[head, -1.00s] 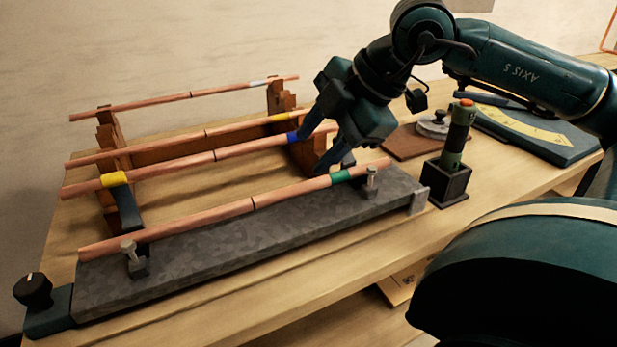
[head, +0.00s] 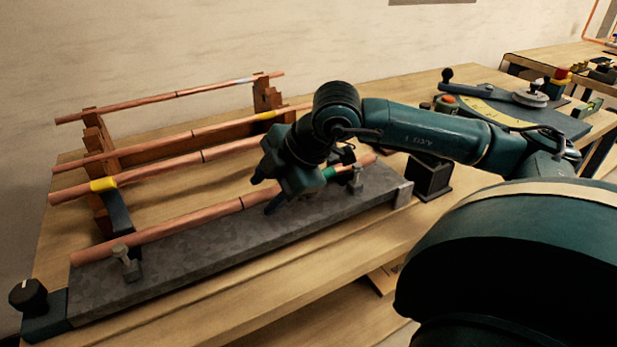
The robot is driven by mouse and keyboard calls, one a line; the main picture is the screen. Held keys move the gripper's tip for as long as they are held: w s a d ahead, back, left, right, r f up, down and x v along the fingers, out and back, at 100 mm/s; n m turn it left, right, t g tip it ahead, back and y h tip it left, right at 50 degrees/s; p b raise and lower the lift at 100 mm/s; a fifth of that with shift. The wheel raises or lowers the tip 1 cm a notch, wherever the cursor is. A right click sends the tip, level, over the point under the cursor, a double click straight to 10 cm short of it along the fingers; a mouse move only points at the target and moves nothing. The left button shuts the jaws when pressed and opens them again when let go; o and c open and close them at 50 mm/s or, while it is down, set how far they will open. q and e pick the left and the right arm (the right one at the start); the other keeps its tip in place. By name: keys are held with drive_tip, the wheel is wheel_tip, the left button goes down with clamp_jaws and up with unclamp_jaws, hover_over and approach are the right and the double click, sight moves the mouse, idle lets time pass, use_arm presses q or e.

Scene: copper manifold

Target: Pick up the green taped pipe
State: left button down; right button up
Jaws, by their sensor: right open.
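The green taped pipe (head: 170,226) is copper, with a dark ring near its middle and green tape (head: 331,173) towards its right end. It lies along the grey speckled block (head: 215,245), by two small metal posts (head: 124,258) (head: 356,181). My right gripper (head: 269,190) is open and empty, pointing down at the pipe just left of the green tape. One finger shows on the near side of the pipe and one on the far side. The gripper body hides part of the pipe. My left gripper is not in view.
A wooden rack (head: 187,143) behind holds several copper pipes, one with yellow tape (head: 103,184). A black knob (head: 30,293) is at the block's left end. A dark square holder (head: 430,178) stands right of the block. A teal board with a yellow scale (head: 500,112) lies farther right.

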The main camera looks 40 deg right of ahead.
drive_tip(key=shift+c, duration=0.4)
clamp_jaws()
idle(0.9)
